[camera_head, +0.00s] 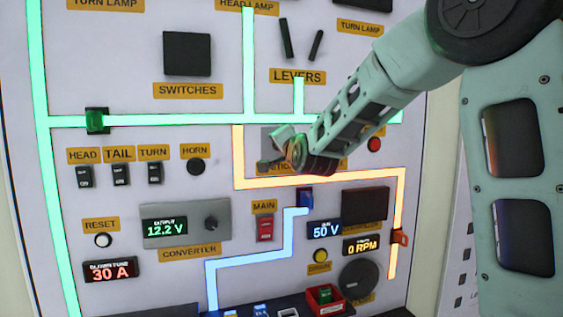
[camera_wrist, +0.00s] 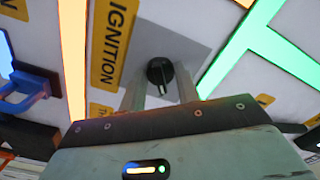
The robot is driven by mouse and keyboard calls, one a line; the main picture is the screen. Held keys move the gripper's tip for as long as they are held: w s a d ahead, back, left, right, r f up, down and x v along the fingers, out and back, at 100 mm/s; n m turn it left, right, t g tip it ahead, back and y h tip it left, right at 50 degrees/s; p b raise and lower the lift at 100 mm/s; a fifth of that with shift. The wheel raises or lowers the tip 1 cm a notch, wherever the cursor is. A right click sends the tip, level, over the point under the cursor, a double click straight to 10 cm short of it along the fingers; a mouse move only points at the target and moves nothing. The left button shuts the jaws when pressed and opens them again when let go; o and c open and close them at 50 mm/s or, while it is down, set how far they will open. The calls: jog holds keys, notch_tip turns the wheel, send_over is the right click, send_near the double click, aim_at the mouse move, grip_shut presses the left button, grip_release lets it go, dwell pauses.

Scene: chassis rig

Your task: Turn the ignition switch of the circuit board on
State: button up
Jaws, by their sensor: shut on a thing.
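The ignition switch (camera_wrist: 160,70) is a round black knob on a grey plate (camera_wrist: 197,50), beside the yellow IGNITION label (camera_wrist: 112,42) in the wrist view. My gripper (camera_wrist: 160,90) has its two fingers at either side of the knob and is shut on it. In the head view my gripper (camera_head: 268,163) reaches the board (camera_head: 130,220) from the upper right. There the gripper and arm hide the knob and part of the ignition label. The exact angle of the knob is hard to tell.
A green strip (camera_head: 180,121) runs above the switch and an orange strip (camera_head: 320,180) below. Two black levers (camera_head: 286,38) stand above. A red button (camera_head: 374,145) is to the right. A red MAIN switch (camera_head: 265,229) and a blue connector (camera_head: 305,198) are below.

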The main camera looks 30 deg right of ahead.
jog(key=shift+m+b, duration=0.6)
jog(key=shift+b, duration=0.05)
jog(key=o, duration=1)
jog(key=shift+s, duration=0.1)
